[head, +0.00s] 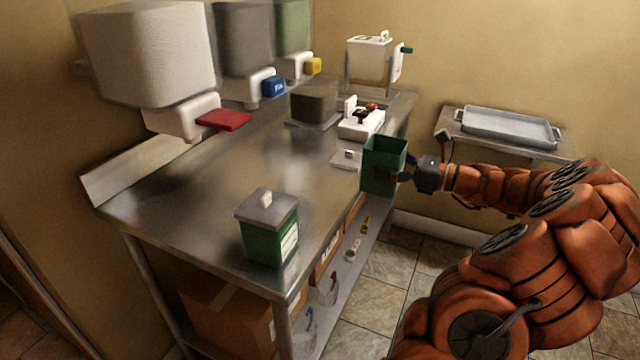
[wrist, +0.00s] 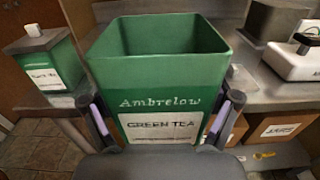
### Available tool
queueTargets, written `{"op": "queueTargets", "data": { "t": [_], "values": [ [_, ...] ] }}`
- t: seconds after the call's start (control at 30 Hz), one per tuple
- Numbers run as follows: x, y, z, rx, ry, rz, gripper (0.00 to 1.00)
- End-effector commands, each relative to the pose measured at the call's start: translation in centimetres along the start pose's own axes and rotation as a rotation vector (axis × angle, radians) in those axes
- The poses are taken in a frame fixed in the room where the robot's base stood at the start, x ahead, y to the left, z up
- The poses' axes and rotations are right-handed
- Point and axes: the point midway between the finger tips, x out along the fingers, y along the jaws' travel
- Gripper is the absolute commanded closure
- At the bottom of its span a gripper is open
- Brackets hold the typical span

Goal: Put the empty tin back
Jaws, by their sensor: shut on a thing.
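My gripper (head: 405,176) is shut on a green open-topped tin (head: 383,168), holding it upright at the front edge of the steel table. In the wrist view the tin (wrist: 160,75) reads "Ambrelow GREEN TEA", its inside looks empty, and my two fingers (wrist: 162,120) press its sides. A grey lid with a pale knob (head: 347,158) lies on the table just left of the tin. A second green tin with its grey lid on (head: 268,228) stands at the table's near corner.
The steel table (head: 200,205) has clear room in its middle. Wall dispensers with a red (head: 223,119), a blue and a yellow spout hang along its left. A tray (head: 508,127) sits on a side shelf.

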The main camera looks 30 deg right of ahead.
Motion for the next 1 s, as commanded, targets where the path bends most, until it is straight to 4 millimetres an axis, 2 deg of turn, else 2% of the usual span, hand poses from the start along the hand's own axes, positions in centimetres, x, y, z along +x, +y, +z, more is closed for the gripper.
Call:
{"op": "queueTargets", "data": {
  "t": [0.1,0.5,0.87,1.0],
  "values": [
    [2.8,0.7,0.0,0.003,-0.002,0.010,0.58],
    [11.2,2.2,-0.8,0.003,-0.002,0.012,0.58],
    [14.4,2.6,-1.2,0.000,0.000,0.009,0.58],
    [14.5,2.5,-3.3,0.005,0.002,0.004,0.58]
  ]
}}
